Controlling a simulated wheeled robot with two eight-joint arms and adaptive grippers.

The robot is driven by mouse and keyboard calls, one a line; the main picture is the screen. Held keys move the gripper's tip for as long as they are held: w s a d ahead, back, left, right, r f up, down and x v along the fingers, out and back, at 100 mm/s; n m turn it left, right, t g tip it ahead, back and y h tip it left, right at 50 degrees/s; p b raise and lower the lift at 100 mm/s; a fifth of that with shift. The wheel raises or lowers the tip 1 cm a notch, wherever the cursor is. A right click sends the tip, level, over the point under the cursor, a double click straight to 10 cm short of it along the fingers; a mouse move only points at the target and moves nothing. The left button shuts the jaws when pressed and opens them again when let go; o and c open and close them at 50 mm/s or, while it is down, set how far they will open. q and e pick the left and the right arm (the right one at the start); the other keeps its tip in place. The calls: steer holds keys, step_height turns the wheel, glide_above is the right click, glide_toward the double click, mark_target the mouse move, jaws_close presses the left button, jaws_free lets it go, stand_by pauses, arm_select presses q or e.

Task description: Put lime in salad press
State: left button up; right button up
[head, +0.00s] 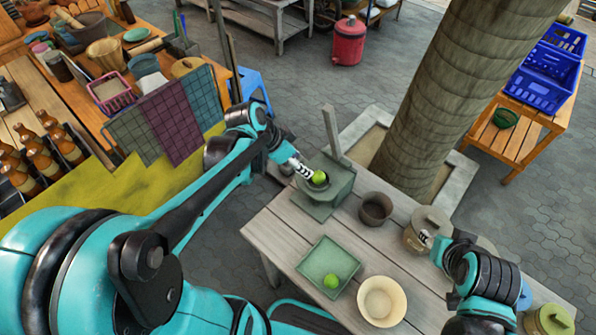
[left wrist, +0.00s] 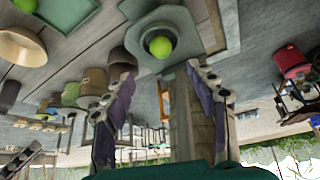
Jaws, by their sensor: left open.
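A green lime (head: 319,177) sits in the round opening of the grey-green press (head: 325,203), which stands on the wooden table's far left corner. My left gripper (head: 304,169) is just beside this lime. In the left wrist view my left gripper (left wrist: 158,70) is open, its fingers apart and nothing between them, with the lime (left wrist: 160,46) in the press (left wrist: 172,20) beyond the tips. A second lime (head: 331,281) lies on a square green tray (head: 313,262). My right gripper (head: 427,238) is by a lidded pot; its finger opening is too small to tell.
A dark brown bowl (head: 376,208), a cream bowl (head: 382,301) and a lidded pot (head: 428,219) stand on the table. The press's upright wooden handle (head: 332,128) rises behind its opening. A thick tree trunk (head: 450,90) stands behind the table.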

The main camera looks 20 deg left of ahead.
arm_select(q)
steer(key=s+d+r+n+t+y, duration=0.1)
steer(key=s+r+n+t+y, duration=0.1)
steer(key=s+n, duration=0.5)
steer(key=s+r+y, duration=0.1)
steer(key=s, duration=0.3)
steer(key=shift+s+d+r+n+t+y, duration=0.25)
steer(key=shift+d+n+t+y, duration=0.05)
steer(key=shift+n, duration=0.1)
